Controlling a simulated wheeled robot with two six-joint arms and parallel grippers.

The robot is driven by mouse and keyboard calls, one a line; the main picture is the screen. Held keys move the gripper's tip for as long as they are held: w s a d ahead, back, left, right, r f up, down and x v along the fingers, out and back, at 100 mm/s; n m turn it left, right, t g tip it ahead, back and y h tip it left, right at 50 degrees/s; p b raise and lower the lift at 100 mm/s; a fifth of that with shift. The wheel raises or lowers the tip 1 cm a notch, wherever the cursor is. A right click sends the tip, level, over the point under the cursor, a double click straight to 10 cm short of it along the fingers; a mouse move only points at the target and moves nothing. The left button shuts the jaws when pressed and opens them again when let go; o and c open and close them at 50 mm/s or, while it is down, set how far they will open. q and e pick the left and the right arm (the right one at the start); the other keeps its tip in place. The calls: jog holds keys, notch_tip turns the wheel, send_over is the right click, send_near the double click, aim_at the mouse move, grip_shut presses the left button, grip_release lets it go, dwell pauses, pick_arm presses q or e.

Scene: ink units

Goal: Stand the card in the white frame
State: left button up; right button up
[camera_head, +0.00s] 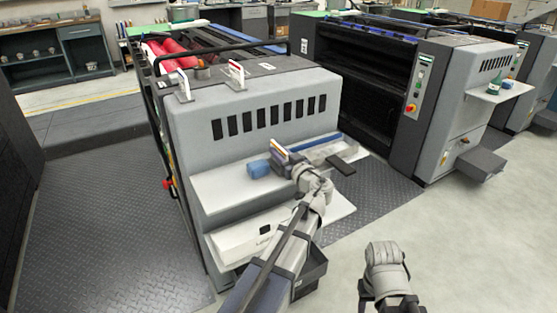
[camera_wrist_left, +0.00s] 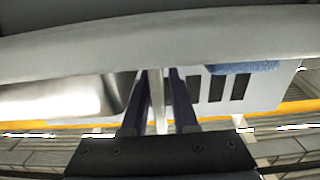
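A small card (camera_head: 279,151) with white, orange and purple on it stands upright at my left gripper (camera_head: 284,163), above the grey machine's front shelf. In the left wrist view, the fingers (camera_wrist_left: 157,104) close on both sides of its thin pale edge (camera_wrist_left: 157,90). Two small upright holders stand on top of the machine: a white frame-like one with red (camera_head: 236,75) and a greyer one with a pale insert (camera_head: 184,86). I cannot tell for sure which is the white frame. My right arm's end (camera_head: 385,268) is low at the right; its fingers do not show clearly.
On the front shelf (camera_head: 222,188) are a blue roll (camera_head: 259,169), a metal tray (camera_head: 318,152) and a dark flat piece (camera_head: 341,165). A black rail (camera_head: 220,47) runs above the machine's top, behind the holders. A second machine (camera_head: 440,110) stands at the right.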

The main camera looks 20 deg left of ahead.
aim_at(279, 146)
pick_arm(q)
grip_shut()
jog(key=shift+r, duration=0.1)
dwell(0.4)
notch_tip(279, 146, up, 10)
jog(key=p, duration=1)
notch_tip(279, 146, up, 16)
jog(key=p, duration=1.6)
